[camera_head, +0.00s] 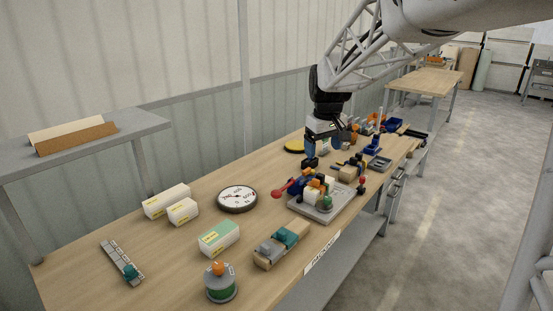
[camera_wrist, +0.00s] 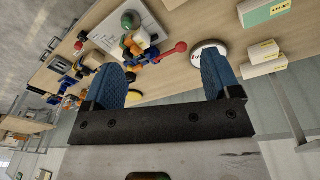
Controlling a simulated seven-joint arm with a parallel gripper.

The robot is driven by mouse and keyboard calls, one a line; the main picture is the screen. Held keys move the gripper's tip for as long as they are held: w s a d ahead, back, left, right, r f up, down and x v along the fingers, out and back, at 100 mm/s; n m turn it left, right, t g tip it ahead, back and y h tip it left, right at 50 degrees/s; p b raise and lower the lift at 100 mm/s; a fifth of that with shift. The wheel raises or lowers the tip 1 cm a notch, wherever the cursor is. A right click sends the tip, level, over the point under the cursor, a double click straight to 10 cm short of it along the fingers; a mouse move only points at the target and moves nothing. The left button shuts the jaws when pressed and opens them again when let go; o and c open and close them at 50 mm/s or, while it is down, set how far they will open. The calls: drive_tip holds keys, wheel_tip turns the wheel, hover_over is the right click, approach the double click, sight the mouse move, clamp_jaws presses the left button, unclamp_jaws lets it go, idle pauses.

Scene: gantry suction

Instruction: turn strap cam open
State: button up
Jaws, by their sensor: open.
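My gripper (camera_head: 322,149) is open, pointing down above the middle of the workbench (camera_head: 185,240). Its two blue finger pads show in the wrist view (camera_wrist: 161,70) with nothing held between them. A grey base plate (camera_head: 318,216) carries a fixture (camera_head: 319,189) with blue, orange, white and green parts, nearer the camera than my gripper. A red ball-ended lever (camera_head: 281,193) sticks out to its left; it also shows in the wrist view (camera_wrist: 172,50). I cannot tell for certain which part is the strap cam.
A round dial (camera_head: 237,199), white boxes (camera_head: 167,200), a green-topped box (camera_head: 218,237), a wooden block with grey and teal parts (camera_head: 281,245) and a green spool (camera_head: 221,285) stand nearer the camera. Several small fixtures crowd the bench beyond my gripper.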

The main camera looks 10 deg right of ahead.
drive_tip(key=w+d+f+n, duration=0.1)
drive_tip(key=w+f, duration=0.3)
drive_tip(key=w, duration=0.6)
drive_tip(key=w+d+f+n, duration=0.1)
drive_tip(key=w+f, duration=0.2)
drive_tip(key=w, duration=0.7)
drive_tip(key=n+g, duration=0.1)
drive_tip(key=n, duration=0.1)
hover_over(307, 169)
drive_tip(key=f, duration=1.2)
drive_tip(key=shift+s+a+f, duration=0.1)
drive_tip(key=shift+s+f, duration=0.25)
drive_tip(key=shift+f, duration=0.05)
drive_tip(key=shift+w+f+n, duration=0.25)
drive_tip(key=shift+f+n, duration=0.05)
drive_tip(key=shift+f, duration=0.1)
drive_tip(key=shift+f, duration=3.8)
drive_tip(key=c, duration=0.9)
